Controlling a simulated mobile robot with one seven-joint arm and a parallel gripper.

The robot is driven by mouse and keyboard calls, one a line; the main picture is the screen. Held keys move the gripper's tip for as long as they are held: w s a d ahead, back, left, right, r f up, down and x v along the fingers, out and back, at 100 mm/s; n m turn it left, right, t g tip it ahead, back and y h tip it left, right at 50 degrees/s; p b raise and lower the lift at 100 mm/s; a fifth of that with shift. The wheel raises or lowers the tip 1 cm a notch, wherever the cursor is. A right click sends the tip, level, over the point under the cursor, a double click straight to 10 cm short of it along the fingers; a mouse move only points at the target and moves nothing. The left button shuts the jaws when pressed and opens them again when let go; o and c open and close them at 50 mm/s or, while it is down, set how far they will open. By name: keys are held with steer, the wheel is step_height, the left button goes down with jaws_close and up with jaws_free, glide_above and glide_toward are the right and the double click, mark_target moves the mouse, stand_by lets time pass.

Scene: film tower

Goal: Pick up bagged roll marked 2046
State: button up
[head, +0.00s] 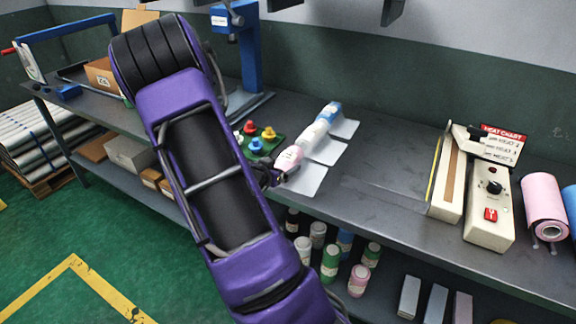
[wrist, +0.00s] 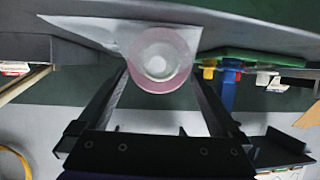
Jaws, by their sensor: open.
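Three bagged rolls lie in a row on the grey bench: a pink one (head: 290,158) in front, a white one (head: 313,135) behind it and a blue one (head: 331,111) farthest back. Each has a pale bag flap spread to its right. Their markings are too small to read, so I cannot tell which is 2046. My gripper (head: 272,173) is open at the near end of the pink roll. In the wrist view, the round end of the pink roll (wrist: 160,62) shows between the two open fingers (wrist: 160,84). I cannot tell whether they touch it.
A green tray with coloured knobs (head: 262,138) lies left of the rolls. A blue press stand (head: 248,55) is behind it. A heat sealer (head: 490,200) and a large pink roll (head: 544,205) stand at right. Bench between rolls and sealer is clear. Several bottles (head: 330,262) stand below.

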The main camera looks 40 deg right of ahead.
steer(key=x, duration=0.5)
steer(key=shift+s+f, duration=0.15)
steer(key=shift+f, duration=0.25)
steer(key=c, duration=1.5)
